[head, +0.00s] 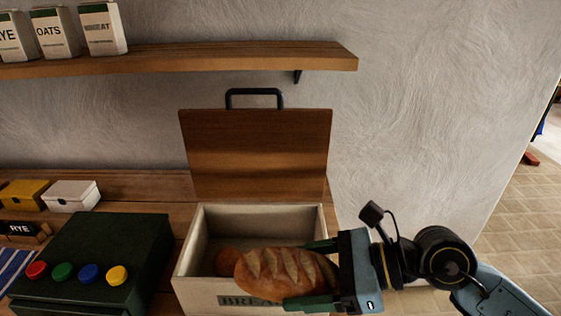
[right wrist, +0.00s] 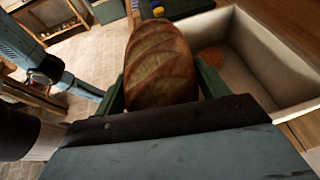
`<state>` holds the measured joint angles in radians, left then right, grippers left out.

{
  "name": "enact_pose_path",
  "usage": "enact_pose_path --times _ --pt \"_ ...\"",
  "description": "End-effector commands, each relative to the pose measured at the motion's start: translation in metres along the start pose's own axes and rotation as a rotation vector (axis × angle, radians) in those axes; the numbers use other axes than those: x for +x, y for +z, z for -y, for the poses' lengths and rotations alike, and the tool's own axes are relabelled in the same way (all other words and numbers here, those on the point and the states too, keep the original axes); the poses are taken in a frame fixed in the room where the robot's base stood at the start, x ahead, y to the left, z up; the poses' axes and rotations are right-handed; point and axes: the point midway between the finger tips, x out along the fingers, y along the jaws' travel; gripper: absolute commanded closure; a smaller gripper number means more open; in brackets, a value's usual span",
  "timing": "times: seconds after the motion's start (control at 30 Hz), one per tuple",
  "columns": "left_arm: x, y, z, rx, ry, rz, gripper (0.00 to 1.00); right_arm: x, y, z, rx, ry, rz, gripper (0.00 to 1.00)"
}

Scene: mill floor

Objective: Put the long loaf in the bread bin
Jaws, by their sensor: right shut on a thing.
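The long loaf (head: 280,272) is brown with pale slashes across its top. My right gripper (head: 312,273) is shut on it, one green finger on each side. In the head view the loaf overlaps the front wall of the bread bin, partly covering its label. The cream bread bin (head: 185,270) is open, its wooden lid (head: 258,150) upright at the back. In the right wrist view the loaf (right wrist: 160,65) sticks out between the fingers, beside the bin's open inside (right wrist: 250,60). My left gripper is not in view.
A round brown item (head: 228,260) lies in the bin. A dark green box with several coloured knobs (head: 100,245) stands left of the bin, with small boxes (head: 70,195) beyond. A shelf (head: 220,58) holding cartons hangs above. Floor shows at the right.

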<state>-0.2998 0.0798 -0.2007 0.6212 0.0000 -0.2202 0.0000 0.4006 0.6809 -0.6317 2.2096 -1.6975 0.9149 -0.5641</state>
Motion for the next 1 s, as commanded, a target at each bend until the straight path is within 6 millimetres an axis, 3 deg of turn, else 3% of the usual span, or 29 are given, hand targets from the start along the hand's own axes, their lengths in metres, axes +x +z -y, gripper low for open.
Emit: enact_pose_path --times 0.2,0.5,0.63,1.0 --pt "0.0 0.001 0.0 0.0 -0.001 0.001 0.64 -0.059 -0.03 0.055 0.095 -0.219 0.006 0.52" --pt "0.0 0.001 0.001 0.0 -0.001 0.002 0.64 -0.126 -0.065 0.092 0.17 -0.418 -0.018 0.52" --pt "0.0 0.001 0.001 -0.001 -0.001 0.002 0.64 -0.136 -0.069 0.097 0.178 -0.445 -0.018 0.52" --pt "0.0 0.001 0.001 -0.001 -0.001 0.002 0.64 -0.137 -0.07 0.097 0.181 -0.448 -0.02 0.52"
